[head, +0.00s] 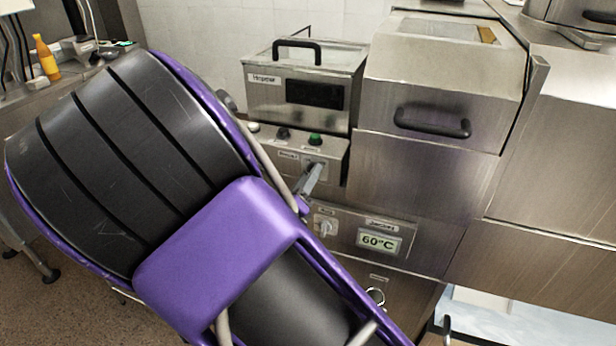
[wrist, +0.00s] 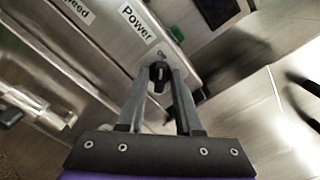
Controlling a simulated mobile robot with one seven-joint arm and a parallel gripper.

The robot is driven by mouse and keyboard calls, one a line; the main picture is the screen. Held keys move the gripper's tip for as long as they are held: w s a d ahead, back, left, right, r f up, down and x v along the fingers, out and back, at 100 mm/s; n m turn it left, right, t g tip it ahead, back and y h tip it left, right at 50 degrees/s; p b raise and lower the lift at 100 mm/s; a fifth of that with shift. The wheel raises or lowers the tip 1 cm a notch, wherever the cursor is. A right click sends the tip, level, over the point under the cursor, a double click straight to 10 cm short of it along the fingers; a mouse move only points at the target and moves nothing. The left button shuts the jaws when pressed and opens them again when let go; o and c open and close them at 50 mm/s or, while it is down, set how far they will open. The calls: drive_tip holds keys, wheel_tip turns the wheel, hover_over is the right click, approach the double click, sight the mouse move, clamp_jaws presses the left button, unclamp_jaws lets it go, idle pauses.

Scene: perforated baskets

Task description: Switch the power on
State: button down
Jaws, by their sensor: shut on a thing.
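The power switch is a small dark rotary knob (wrist: 159,70) on a steel control panel, just below a white "Power" label (wrist: 139,22) in the wrist view. My gripper (wrist: 160,80) has its two grey fingers on either side of the knob and is shut on it. In the head view my gripper (head: 316,168) reaches the panel front below a green button (head: 315,139). The knob itself is mostly hidden by the fingers there. A small light mark on the knob's dark face shows between the fingertips.
Below the panel are another knob (head: 325,225) and a display reading 60°C (head: 380,242). A steel box with a black handle (head: 297,44) stands above. A larger steel unit (head: 425,170) is at the right. My purple and black arm covers much of the left.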

idle(0.3)
drive_tip(key=shift+d+m+b, duration=0.1)
drive_tip(key=shift+m+b, duration=4.2)
drive_tip(key=shift+m, duration=4.6)
drive_tip(key=c, duration=0.9)
unclamp_jaws()
drive_tip(key=shift+o, duration=0.2)
drive_tip(key=shift+s, duration=0.15)
